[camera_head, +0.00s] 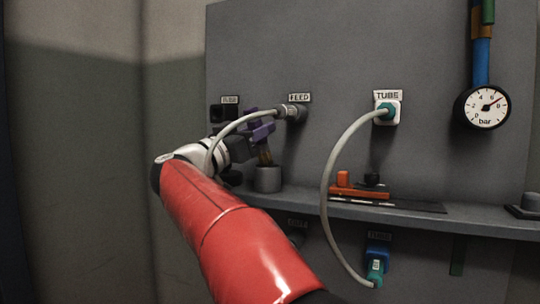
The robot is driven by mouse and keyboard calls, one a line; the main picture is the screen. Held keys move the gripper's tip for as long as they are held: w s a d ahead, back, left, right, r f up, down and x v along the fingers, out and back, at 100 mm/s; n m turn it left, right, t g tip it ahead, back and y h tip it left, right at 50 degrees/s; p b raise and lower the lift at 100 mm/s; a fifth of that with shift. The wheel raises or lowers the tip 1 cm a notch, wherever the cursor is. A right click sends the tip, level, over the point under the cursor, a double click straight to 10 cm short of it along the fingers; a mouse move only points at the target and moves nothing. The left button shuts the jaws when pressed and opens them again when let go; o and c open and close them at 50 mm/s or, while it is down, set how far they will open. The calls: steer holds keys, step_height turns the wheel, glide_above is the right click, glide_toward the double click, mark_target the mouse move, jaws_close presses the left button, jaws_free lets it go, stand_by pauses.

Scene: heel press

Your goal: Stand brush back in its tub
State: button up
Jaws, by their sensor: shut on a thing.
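My gripper (262,133) is at the left of the panel, its purple jaws just above a grey tub (267,182). It is shut on the brush (265,157), which shows as a short brown and tan piece below the jaws. The brush's lower end is at or just inside the tub's mouth; I cannot tell whether it touches the bottom. The jaws hide its upper part. The tub stands upright on the shelf, close to the panel.
A grey shelf (470,218) runs along the panel. A grey hose loops from the FEED fitting (292,111) past my gripper. Another hose (326,180) hangs from the TUBE port (388,112) across the shelf. An orange tool (358,192) lies right of the tub. A gauge (486,106) hangs at upper right.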

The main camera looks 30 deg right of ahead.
mark_target(270, 150)
steer(key=shift+d+f, duration=0.3)
steer(key=shift+f, duration=0.4)
steer(key=shift+w+d+g+y, duration=0.1)
steer(key=shift+d+g+y, duration=0.2)
steer(key=shift+d+y, duration=0.1)
steer(key=d+y+p, duration=0.2)
steer(key=y, duration=0.1)
steer(key=shift+w+r+g, duration=0.1)
steer(key=shift+w+g, duration=0.2)
steer(key=shift+a+f+b, duration=0.1)
steer(key=shift+f+b, duration=0.45)
steer(key=shift+f, duration=1.05)
steer(key=shift+f, duration=0.2)
steer(key=o, duration=1)
steer(key=shift+r, duration=0.1)
